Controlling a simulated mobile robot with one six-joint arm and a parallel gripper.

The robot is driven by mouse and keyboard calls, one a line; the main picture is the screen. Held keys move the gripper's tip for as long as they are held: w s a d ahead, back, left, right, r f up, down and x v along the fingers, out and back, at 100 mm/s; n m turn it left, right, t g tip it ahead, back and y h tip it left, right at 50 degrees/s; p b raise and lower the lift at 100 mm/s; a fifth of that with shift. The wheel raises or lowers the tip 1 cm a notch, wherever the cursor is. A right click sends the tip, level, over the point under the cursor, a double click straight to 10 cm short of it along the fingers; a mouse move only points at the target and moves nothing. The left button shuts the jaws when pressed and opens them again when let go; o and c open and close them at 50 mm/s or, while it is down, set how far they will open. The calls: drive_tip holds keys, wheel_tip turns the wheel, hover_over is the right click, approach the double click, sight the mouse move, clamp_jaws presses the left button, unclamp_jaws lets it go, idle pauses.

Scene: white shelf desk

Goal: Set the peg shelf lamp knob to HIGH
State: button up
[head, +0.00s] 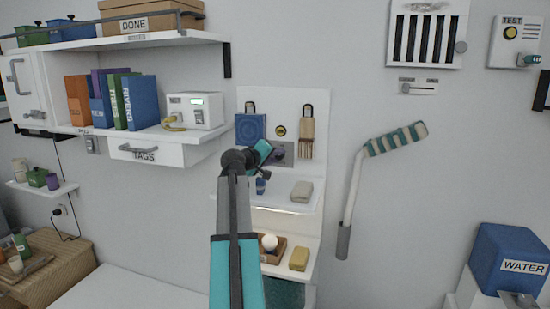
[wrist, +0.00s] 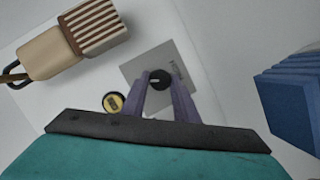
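The lamp knob (wrist: 160,79) is small, round and black with a pale mark. It sits on a grey plate (wrist: 136,70) in the wrist view; the plate's lettering is too small to read. The plate also shows in the head view (head: 288,148), on the white peg shelf panel (head: 312,98), with the knob mostly hidden by my gripper. My gripper (wrist: 159,80) is open, its two purple fingertips on either side of the knob. I cannot tell whether they touch it. A bright strip (head: 285,220) shows under the panel's upper shelf.
A yellow round button (wrist: 113,102) is close beside the plate. A brush (wrist: 77,38) and a blue ribbed object (wrist: 290,100) hang on either side. Below, the shelf holds a folded cloth (head: 302,191) and a small blue item (head: 260,186).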

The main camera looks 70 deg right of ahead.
drive_tip(key=shift+c, duration=1.3)
drive_tip(key=shift+a, duration=0.1)
drive_tip(key=shift+r, duration=0.2)
